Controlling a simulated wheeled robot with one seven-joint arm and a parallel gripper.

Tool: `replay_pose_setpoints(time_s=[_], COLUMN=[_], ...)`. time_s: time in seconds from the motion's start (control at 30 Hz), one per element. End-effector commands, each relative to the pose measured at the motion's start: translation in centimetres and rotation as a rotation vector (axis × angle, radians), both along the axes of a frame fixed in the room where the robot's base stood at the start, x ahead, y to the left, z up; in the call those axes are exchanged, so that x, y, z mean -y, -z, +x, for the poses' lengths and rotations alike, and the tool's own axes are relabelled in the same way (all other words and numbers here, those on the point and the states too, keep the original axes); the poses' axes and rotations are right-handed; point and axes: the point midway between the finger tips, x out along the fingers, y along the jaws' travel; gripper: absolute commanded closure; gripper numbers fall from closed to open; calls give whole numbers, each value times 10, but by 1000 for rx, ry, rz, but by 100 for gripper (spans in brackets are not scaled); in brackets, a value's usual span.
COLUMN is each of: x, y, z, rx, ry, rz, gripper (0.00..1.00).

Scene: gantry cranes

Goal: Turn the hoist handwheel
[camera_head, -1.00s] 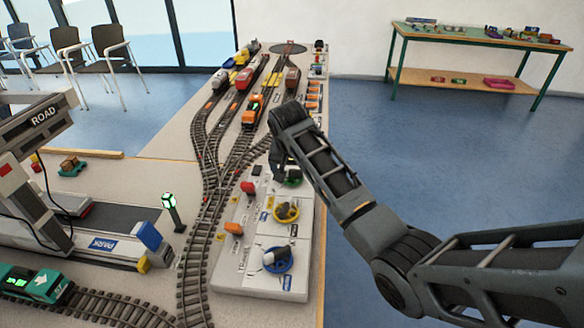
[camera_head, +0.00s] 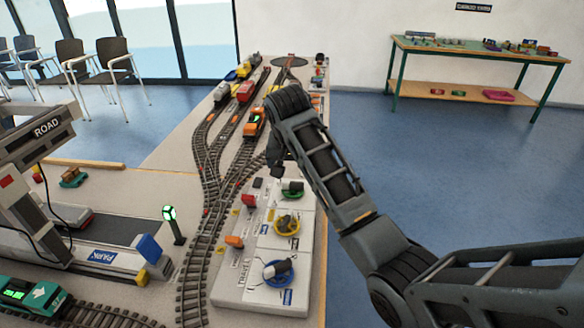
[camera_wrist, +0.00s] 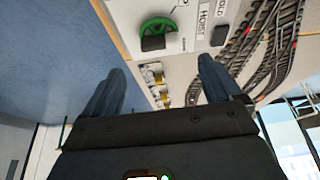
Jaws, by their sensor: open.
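The hoist handwheel is a green wheel with a dark grip; it shows at the top of the wrist view (camera_wrist: 158,32), beside a HOIST label (camera_wrist: 205,20). In the head view the green wheel (camera_head: 291,188) is at the far end of the pale control panel (camera_head: 240,292). My gripper (camera_head: 277,165) hangs above and slightly left of the wheel in that view, apart from it. In the wrist view my gripper (camera_wrist: 160,72) has its two fingers wide apart with nothing between them. The wheel lies beyond the fingertips.
Rails with an orange locomotive (camera_head: 253,122) run left of the panel. Open floor (camera_head: 430,170) lies to the right.

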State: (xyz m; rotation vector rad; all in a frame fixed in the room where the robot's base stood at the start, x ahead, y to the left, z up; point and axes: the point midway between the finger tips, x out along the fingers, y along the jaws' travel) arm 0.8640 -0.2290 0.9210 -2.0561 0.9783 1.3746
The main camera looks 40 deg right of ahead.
Motion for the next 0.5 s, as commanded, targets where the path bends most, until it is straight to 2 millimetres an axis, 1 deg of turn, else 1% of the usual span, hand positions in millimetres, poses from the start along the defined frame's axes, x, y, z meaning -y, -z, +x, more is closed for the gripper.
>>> replay_pose_setpoints(time_s=[0.07, 0.17, 0.27, 0.37, 0.5], x=[0, 1, 4, 10, 20], y=[0, 1, 3, 7, 11], z=[0, 0, 2, 4, 5], rx=[0, -5, -28, -65, -103], ry=[0, -17, -105, -282, -623], rz=[0, 2, 12, 30, 56], gripper=[9, 19, 29, 38, 52])
